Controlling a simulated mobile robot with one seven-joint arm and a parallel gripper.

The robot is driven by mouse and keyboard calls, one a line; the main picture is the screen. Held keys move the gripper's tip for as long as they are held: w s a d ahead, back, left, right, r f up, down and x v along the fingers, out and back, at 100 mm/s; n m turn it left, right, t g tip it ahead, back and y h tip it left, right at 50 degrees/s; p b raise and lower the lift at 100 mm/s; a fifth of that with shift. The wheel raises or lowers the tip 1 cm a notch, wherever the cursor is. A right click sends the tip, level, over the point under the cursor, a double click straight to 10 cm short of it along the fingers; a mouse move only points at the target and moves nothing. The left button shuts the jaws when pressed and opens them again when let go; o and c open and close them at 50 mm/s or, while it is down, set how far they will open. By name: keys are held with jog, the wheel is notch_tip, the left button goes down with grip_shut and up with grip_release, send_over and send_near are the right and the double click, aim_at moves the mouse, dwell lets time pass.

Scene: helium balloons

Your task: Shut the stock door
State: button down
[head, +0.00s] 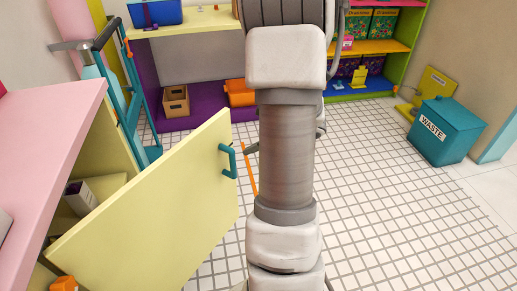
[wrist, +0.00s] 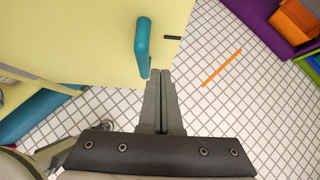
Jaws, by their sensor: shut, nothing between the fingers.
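The stock door (head: 160,205) is a pale yellow panel standing open from the pink-topped cabinet (head: 48,125) at the left. Its teal handle (head: 228,160) is near the free edge. In the wrist view, the door (wrist: 85,40) fills the upper left and the handle (wrist: 142,45) points toward me. My gripper (wrist: 160,73) is shut and empty, its fingertips beside the door's free edge, just right of the handle's end. I cannot tell whether they touch the door. In the head view my arm hides most of the gripper; only a dark tip shows right of the handle.
An orange stick (wrist: 222,68) lies on the tiled floor close by. A white box (head: 80,197) sits inside the open cabinet. A teal waste bin (head: 446,130) is at the right.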

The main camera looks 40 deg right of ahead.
jog(key=w+a+f+b, duration=0.1)
jog(key=w+f, duration=0.1)
jog(key=w, duration=0.4)
jog(key=shift+a, duration=0.25)
jog(key=shift+w+f, duration=0.1)
